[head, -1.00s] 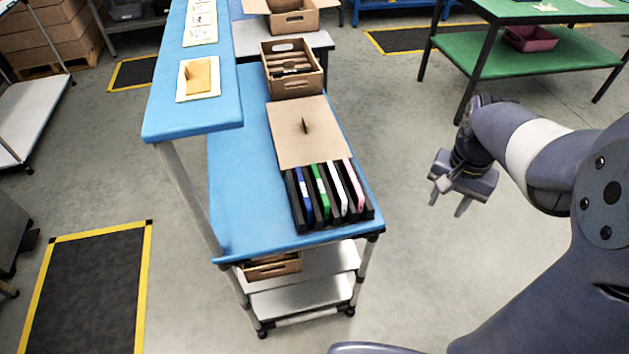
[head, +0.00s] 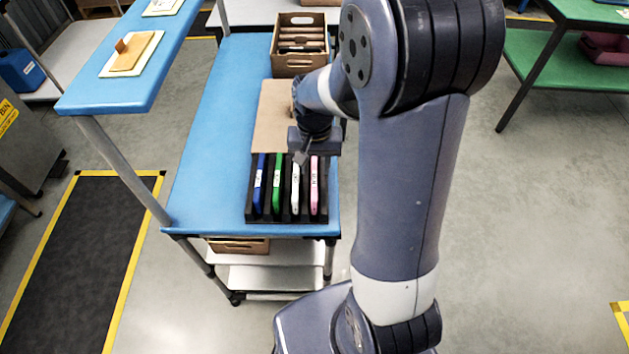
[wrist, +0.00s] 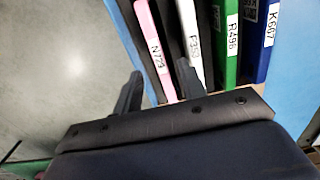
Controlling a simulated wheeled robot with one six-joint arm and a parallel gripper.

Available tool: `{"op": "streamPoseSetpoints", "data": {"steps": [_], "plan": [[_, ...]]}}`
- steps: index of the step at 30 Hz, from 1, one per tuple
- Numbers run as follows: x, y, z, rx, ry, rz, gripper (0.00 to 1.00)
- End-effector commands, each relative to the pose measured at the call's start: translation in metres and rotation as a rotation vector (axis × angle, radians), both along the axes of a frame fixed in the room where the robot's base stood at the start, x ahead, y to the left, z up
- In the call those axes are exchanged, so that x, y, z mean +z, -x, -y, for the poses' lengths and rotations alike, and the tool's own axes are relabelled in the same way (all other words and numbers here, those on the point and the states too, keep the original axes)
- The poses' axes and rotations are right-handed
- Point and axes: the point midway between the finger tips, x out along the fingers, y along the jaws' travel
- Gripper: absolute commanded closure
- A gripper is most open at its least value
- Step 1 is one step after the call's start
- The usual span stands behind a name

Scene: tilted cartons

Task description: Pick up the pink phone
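The pink phone (head: 314,184) stands on edge in the rightmost filled slot of a black rack (head: 287,216) on the blue table. In the wrist view the pink phone (wrist: 155,50) bears a white label reading N729. My gripper (head: 301,157) is over the far end of the rack in the head view. In the wrist view my gripper (wrist: 160,85) is open, one finger on each side of the pink phone's line. The right finger overlaps the gap by the white phone (wrist: 191,50). I cannot tell how high the fingers are above the phone.
A green phone (head: 277,184) and a blue phone (head: 259,184) stand left of the white one. A cardboard sheet (head: 270,120) lies behind the rack, and a wooden crate (head: 290,68) behind that. A raised blue shelf (head: 110,97) is at left.

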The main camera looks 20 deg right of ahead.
Motion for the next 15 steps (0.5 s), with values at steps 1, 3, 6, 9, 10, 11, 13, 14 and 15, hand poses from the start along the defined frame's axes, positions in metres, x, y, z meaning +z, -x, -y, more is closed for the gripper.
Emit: {"op": "streamPoseSetpoints", "data": {"steps": [1, 3, 6, 9, 10, 11, 13, 14, 15], "plan": [[-0.007, 0.001, 0.001, 0.0, 0.0, -0.005, 0.61], [-0.017, 0.001, 0.001, 0.0, 0.0, -0.005, 0.61], [-0.026, 0.0, 0.0, 0.0, 0.0, -0.002, 0.61], [-0.03, 0.0, 0.0, 0.0, 0.0, 0.0, 0.61], [-0.03, 0.0, 0.0, 0.0, 0.0, 0.0, 0.61], [-0.03, 0.0, 0.0, 0.0, 0.0, 0.001, 0.61], [-0.03, 0.0, 0.0, 0.0, 0.0, 0.001, 0.61], [-0.03, 0.0, 0.0, 0.0, 0.0, 0.001, 0.61], [-0.03, 0.0, 0.0, 0.0, 0.0, 0.0, 0.62]]}}
